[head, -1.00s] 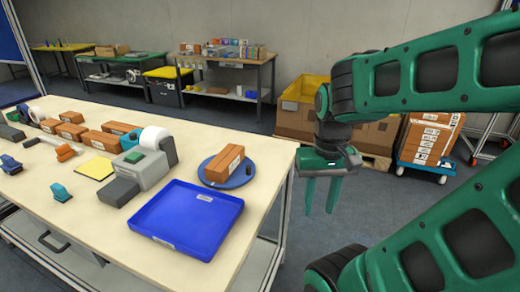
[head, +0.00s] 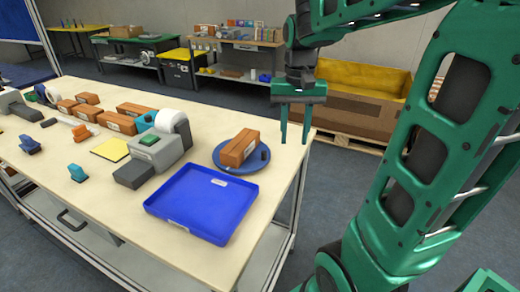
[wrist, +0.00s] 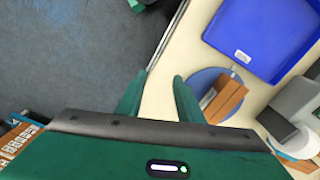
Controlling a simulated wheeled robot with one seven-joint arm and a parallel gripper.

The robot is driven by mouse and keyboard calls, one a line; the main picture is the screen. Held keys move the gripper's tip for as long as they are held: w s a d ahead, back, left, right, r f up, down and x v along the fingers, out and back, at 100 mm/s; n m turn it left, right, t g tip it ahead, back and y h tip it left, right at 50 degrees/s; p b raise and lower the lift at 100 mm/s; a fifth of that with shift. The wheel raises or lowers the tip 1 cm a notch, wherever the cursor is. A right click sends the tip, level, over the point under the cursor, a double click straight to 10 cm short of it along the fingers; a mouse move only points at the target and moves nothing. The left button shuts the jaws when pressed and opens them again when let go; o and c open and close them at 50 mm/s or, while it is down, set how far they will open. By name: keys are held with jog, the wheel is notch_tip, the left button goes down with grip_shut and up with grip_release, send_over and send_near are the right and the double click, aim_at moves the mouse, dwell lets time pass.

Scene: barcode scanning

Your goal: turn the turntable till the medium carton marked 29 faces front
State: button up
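An orange-brown carton (head: 239,147) lies on the round blue turntable (head: 259,161) at the right end of the table. My gripper (head: 294,137) points down, open and empty, to the right of the turntable at the table's right edge. In the wrist view, the carton (wrist: 226,99) and turntable (wrist: 199,78) are to the right of my fingers (wrist: 155,95), which are apart with nothing between them.
A blue tray (head: 203,202) lies in front of the turntable. A grey label printer (head: 160,150) with a white roll stands to its left. Several other cartons (head: 119,121) lie further left.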

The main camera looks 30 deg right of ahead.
jog(key=r, duration=0.1)
send_over(264, 152)
notch_tip(264, 152, down, 11)
jog(key=shift+r, duration=0.1)
dwell(0.3)
grip_shut()
jog(key=shift+a, duration=0.2)
jog(key=shift+s+d, duration=0.1)
jog(key=shift+d, duration=0.15)
jog(key=shift+a+m, duration=0.1)
jog(key=shift+m, duration=0.3)
